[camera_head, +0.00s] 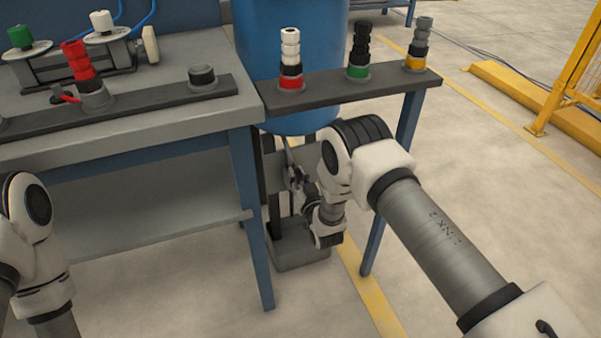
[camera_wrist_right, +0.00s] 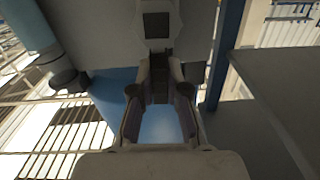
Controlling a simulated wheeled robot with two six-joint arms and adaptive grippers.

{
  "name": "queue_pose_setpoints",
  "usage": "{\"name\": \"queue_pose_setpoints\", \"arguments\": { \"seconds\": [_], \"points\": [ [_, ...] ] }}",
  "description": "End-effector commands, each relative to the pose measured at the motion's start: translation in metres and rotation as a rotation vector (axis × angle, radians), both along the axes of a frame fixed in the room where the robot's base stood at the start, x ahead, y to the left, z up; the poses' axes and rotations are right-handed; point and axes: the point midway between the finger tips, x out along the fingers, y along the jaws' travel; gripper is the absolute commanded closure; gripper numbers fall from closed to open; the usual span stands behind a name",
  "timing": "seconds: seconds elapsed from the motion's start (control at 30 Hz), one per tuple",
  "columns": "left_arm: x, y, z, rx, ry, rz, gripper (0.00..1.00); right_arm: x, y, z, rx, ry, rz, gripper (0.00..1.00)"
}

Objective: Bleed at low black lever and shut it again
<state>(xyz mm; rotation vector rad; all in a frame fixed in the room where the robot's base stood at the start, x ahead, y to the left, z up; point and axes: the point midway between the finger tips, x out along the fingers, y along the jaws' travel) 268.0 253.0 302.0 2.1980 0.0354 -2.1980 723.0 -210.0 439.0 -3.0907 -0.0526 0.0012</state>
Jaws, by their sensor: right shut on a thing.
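My right gripper (camera_head: 301,186) is low under the blue tank (camera_head: 288,60), beside the front table leg. It also shows in the right wrist view (camera_wrist_right: 160,72), its two fingers close around a narrow dark piece. I take this piece to be the low black lever (camera_wrist_right: 160,88); its shape and angle are mostly hidden by the fingers. In the head view the lever cannot be told apart from the dark gripper parts. My left arm shows at the lower left, but its gripper is out of view.
A grey catch box (camera_head: 300,255) stands on the floor below my right gripper. Grey table (camera_head: 175,120) and blue legs (camera_head: 256,230) are close on the left. A dark shelf (camera_head: 330,93) with stacked coloured pipes is above.

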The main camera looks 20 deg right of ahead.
Motion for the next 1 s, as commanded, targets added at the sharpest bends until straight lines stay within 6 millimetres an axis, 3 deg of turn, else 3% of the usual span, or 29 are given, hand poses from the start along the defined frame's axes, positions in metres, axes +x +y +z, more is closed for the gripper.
{"name": "queue_pose_setpoints", "arguments": {
  "seconds": [0.67,0.7,0.73,1.0],
  "points": [
    [0.0,0.0,0.0026,0.0,0.0,0.0,0.6,-0.0004,0.0041,-0.001,-0.068,0.0,0.001,1.0],
    [0.0001,0.0,0.0026,0.0,0.0,0.0,0.6,-0.0005,0.004,-0.001,-0.068,0.0,0.001,0.72],
    [0.0001,0.0,0.0026,0.0,0.0,0.0,0.6,-0.0005,0.004,-0.001,-0.068,0.0,0.001,0.61],
    [0.0001,0.0,0.0027,0.0,0.0,0.0,0.6,-0.0003,0.0037,-0.0004,-0.066,-0.001,0.0,0.59]
  ]
}}
